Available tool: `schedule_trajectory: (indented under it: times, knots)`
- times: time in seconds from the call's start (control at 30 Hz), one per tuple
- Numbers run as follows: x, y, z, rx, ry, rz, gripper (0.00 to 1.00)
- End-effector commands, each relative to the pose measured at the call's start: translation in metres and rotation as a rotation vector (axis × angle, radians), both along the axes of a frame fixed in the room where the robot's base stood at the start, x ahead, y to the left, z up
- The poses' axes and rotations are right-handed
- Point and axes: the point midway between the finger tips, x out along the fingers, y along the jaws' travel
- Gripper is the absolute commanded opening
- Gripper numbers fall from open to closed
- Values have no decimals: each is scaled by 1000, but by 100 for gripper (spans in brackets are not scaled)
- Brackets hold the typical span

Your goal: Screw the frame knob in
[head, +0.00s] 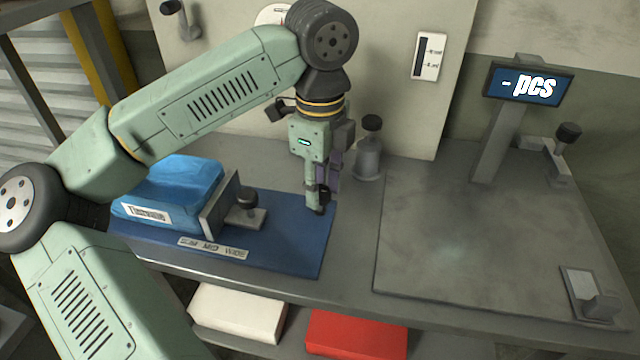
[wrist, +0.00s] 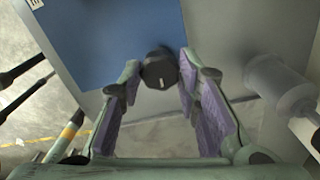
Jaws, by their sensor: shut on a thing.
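My gripper (head: 319,206) points down at the right edge of the blue mat (head: 290,257). In the wrist view its purple-padded fingers (wrist: 160,82) are closed on a round black knob (wrist: 159,70) with a small white mark on its face. That knob also shows dark at the fingertips in the head view (head: 322,197). What lies beneath it is hidden, so I cannot tell whether it sits in a thread. Another black knob (head: 247,195) stands on a grey clamp block left of my gripper, against an upright metal plate (head: 219,206). I cannot tell which is the frame knob.
A blue wrapped pack (head: 172,187) lies behind the metal plate. A grey bottle-like post with a black top (head: 369,155) stands close right of my gripper. A scale plate (head: 480,250) with a "- pcs" display (head: 527,86) fills the right. White (head: 238,312) and red boxes (head: 357,335) sit below.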

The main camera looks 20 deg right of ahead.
Motion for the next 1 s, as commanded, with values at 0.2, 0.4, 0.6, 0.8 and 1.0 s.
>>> schedule_trajectory:
  times: [0.2, 0.4, 0.6, 0.8, 1.0]
  knots:
    - [0, 0, -3, 1, -1, -123, 3]
    - [0, 0, -4, 1, -3, -300, 3]
    - [0, 0, -3, 2, -2, -490, 3]
    - [0, 0, -2, 0, -1, -680, 3]
    - [0, 0, -1, -1, -1, -871, 3]
